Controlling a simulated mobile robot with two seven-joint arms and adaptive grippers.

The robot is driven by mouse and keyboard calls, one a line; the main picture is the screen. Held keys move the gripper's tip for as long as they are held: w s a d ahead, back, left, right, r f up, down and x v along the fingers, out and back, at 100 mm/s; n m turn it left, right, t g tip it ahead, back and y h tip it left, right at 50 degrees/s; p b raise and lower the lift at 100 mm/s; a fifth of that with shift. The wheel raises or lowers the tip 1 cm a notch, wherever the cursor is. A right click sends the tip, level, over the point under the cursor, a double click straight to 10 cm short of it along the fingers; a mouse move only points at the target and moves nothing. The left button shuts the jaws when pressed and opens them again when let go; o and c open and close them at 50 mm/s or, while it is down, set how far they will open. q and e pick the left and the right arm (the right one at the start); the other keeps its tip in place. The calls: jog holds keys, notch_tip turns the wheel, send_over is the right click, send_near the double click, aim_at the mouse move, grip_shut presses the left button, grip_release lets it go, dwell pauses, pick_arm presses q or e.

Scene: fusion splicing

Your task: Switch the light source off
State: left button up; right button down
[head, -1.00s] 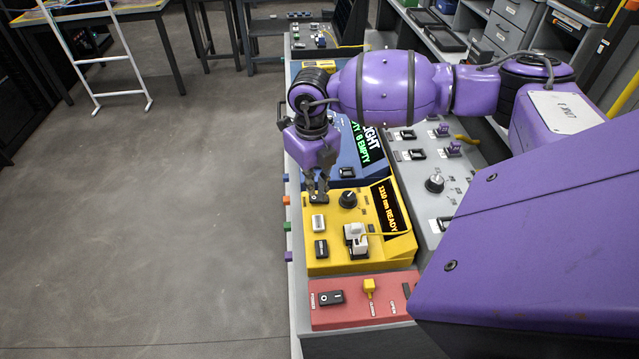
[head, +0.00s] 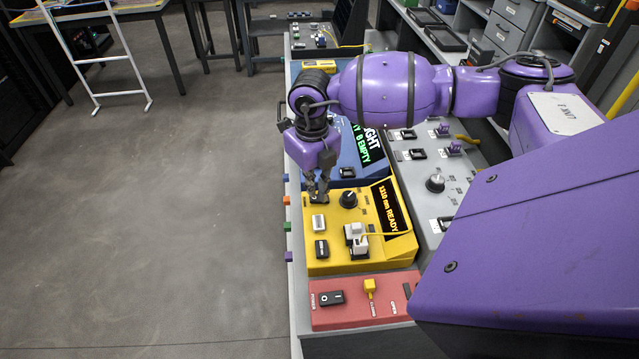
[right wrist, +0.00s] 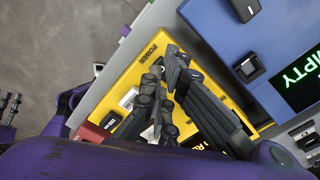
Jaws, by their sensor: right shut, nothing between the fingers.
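The light source is a yellow box (head: 332,258) whose lit display (head: 390,207) reads "1310 nm READY". My right gripper (head: 320,195) is shut and empty, pointing down at the box's far left corner. Its fingertips are over or on the black power switch there, which they mostly hide. Contact cannot be told. In the right wrist view the right gripper's fingertips (right wrist: 172,55) are close beside the "POWER" label (right wrist: 149,52) on the yellow box (right wrist: 125,83).
A blue unit (head: 345,172) stands behind, a red unit (head: 345,317) in front, and a grey panel (head: 425,215) to the right.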

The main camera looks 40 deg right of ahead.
pick_arm(q)
jog(key=shift+s+f+b, duration=0.35)
jog(key=shift+s+f, duration=0.1)
jog(key=shift+f, duration=0.1)
pick_arm(e)
jog(key=shift+s+f, duration=0.1)
jog(key=shift+f, duration=0.9)
jog(key=shift+r+p, duration=0.65)
jog(key=shift+r, duration=0.65)
jog(key=shift+r+p, duration=1)
jog(key=shift+r, duration=1.3)
pick_arm(q)
jog(key=w+r, duration=0.3)
jog(key=r, duration=0.2)
jog(key=shift+w+t, duration=0.4)
jog(key=shift+s, duration=0.1)
pick_arm(e)
jog(key=shift+f, duration=0.15)
